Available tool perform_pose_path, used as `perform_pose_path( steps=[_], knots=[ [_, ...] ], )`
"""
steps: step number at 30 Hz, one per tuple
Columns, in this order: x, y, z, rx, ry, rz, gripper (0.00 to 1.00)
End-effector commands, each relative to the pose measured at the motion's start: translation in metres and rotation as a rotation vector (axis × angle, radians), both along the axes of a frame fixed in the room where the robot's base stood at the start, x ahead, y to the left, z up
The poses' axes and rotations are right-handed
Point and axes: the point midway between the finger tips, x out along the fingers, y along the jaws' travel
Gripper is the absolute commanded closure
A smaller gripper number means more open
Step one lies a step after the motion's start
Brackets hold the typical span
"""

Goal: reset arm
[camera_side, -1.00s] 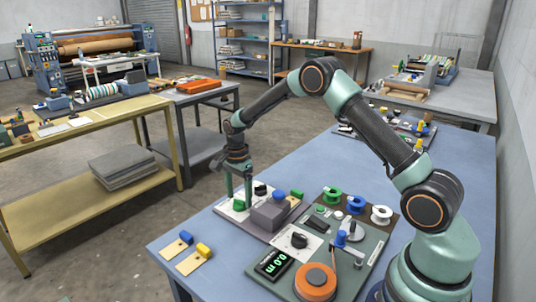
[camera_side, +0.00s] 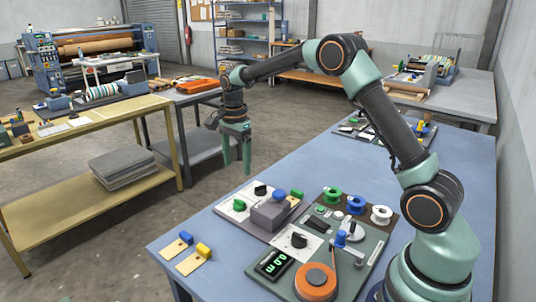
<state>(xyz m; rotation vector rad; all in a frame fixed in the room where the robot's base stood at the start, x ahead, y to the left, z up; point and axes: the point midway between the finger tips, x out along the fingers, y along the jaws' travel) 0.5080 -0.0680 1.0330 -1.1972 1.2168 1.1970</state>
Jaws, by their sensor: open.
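My gripper (camera_side: 236,168) hangs from the raised arm with its two green fingers pointing down. It is open and empty, with a gap between the fingers. It is above and behind a grey board (camera_side: 232,217) that carries a grey block (camera_side: 268,214), a green knob (camera_side: 239,205), a black knob (camera_side: 260,190) and a blue knob (camera_side: 279,195). The fingers appear clear of these parts. My arm reaches up from the right side of the blue table (camera_side: 300,162) and bends over to the left.
A control panel (camera_side: 345,264) with a lit display and an orange disc lies near the front. Blue and yellow blocks on wooden plates (camera_side: 193,262) are at the left corner.

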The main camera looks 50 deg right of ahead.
Motion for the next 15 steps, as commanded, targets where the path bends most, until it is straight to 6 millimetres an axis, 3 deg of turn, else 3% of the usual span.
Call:
perform_pose_path(
  steps=[5,10,15],
  knots=[
    [-0.003,0.002,0.009,-0.002,-0.013,0.037,0.19],
    [-0.022,0.013,0.045,-0.016,-0.072,0.216,0.19],
    [-0.055,0.026,0.083,-0.049,-0.145,0.467,0.19]
  ],
)
